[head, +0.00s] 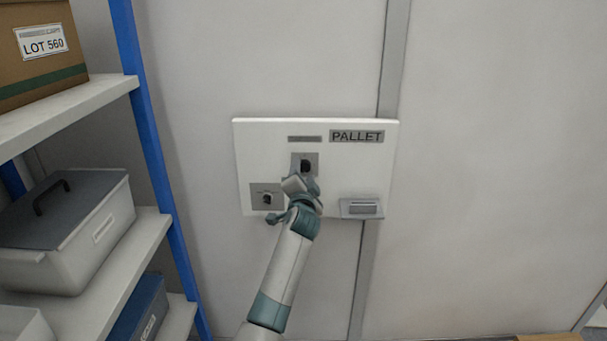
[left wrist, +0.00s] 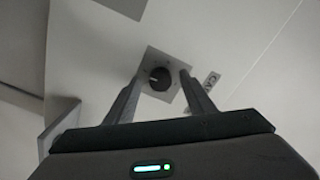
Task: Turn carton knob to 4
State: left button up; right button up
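A white panel (head: 340,180) is on the wall with two dark knobs on grey square plates. The upper knob (head: 306,165) is just beyond my left gripper (head: 301,182), which hides part of its plate. In the left wrist view a round black knob (left wrist: 160,78) with a pale pointer mark shows between the spread fingers of my left gripper (left wrist: 155,88). A partly cut label (left wrist: 210,83) beginning "CA" is beside it. The fingers are open; I cannot tell whether they touch the knob. Scale numbers are too small to read. My right gripper is out of view.
The lower left knob (head: 267,199) is close to my left gripper. A "PALLET" label (head: 357,136) is at the panel's upper right, and a grey holder (head: 361,208) juts out at its lower right. A blue-post shelf (head: 150,130) with bins stands at left. The wall to the right is clear.

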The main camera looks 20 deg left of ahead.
pick_arm(q)
jog(key=shift+s, duration=0.1)
jog(key=b+v, duration=0.4)
jog(key=v, duration=1.3)
jog(key=shift+s+r, duration=0.1)
